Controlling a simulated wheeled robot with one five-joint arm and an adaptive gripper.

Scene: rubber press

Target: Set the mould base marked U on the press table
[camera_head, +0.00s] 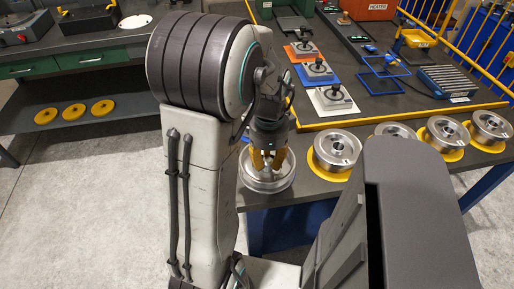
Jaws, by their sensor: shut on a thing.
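My gripper (268,158) points down, with its yellowish fingers shut on the middle of a round silver mould base (266,186). This base is at the left front corner of the dark table (305,196). I cannot tell whether it rests on the table or hangs just above it. Several similar silver mould bases stand in a row to its right on yellow rings, the nearest (338,149) close by. No letter marks are readable at this size. My arm hides part of the table's left side. I cannot make out the press table for certain.
Three knobbed plates, orange (303,49), blue (316,70) and white (333,99), lie behind the bases. A blue wire frame (383,75) and an orange heater box (369,8) stand farther back. A yellow railing (480,45) is at right. A green-drawered bench (60,65) is at left.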

